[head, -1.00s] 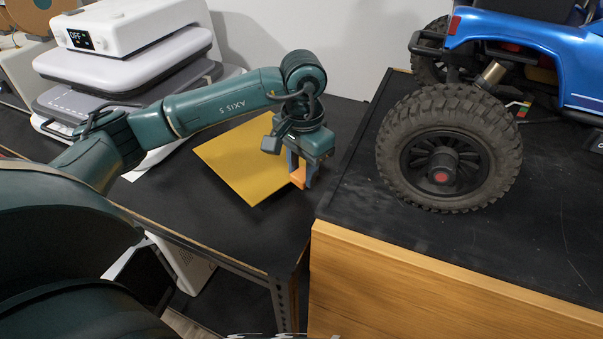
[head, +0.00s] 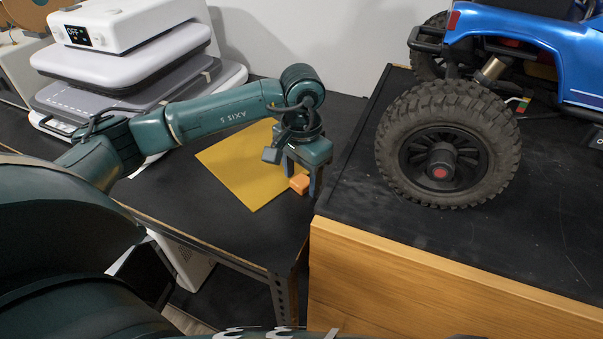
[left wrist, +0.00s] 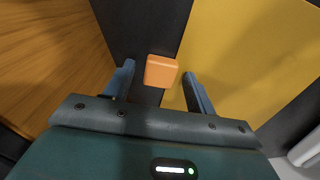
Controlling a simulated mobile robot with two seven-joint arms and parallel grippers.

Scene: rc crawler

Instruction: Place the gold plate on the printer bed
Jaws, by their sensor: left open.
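The gold plate (head: 235,170) is a thin square sheet over the black table, partly behind my left forearm and wrist in the head view. It appears to lie flat there. An orange block (head: 299,184) sits at its right edge; I cannot tell if the two are joined. My left gripper (head: 303,188) points down at the block. In the left wrist view the open fingers (left wrist: 158,78) stand either side of the orange block (left wrist: 161,71), with gaps, and the gold plate (left wrist: 250,55) extends right. My right gripper is not in view.
A wooden cabinet (head: 400,285) with a black top stands close right of the gripper, bearing a blue crawler (head: 530,40) with a big tyre (head: 395,150). A white machine (head: 130,30) with a display stands at the back left. The black table (head: 190,205) is bare in front of the plate.

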